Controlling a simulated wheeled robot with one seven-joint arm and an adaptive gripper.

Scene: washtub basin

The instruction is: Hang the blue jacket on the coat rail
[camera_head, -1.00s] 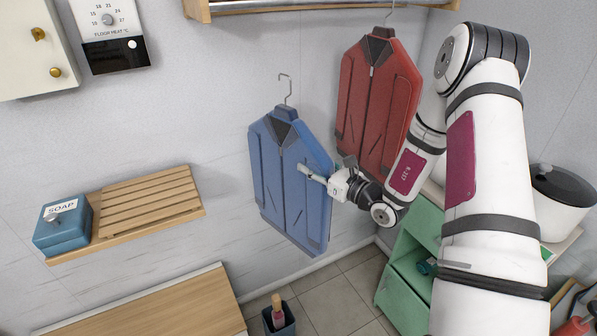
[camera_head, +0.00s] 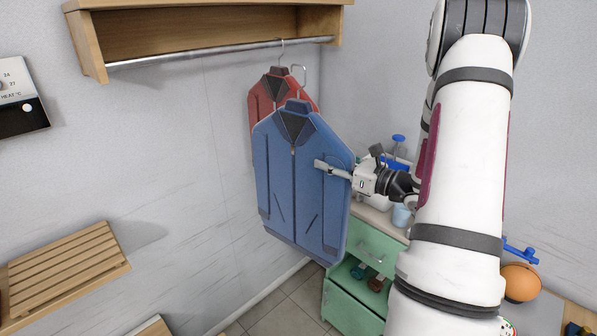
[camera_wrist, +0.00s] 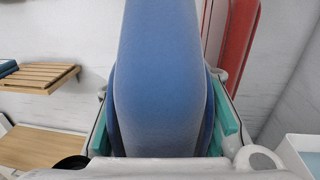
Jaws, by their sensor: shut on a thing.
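The blue jacket (camera_head: 295,190) is upright and in front of the red jacket, with a wire hook (camera_head: 299,72) at its top. My gripper (camera_head: 335,170) is shut on the jacket's right side. In the wrist view the blue jacket (camera_wrist: 160,80) fills the space between the two fingers. The coat rail (camera_head: 200,54) is a metal bar under a wooden shelf. The blue jacket's hook stands below and right of the rail's right part, apart from it in the picture. Its depth relative to the rail is hard to tell.
A red jacket (camera_head: 262,110) hangs near the rail's right end, partly hidden by the blue one. The rail to its left is empty. A green cabinet (camera_head: 352,300) stands below right. A slatted wooden shelf (camera_head: 65,262) is at lower left.

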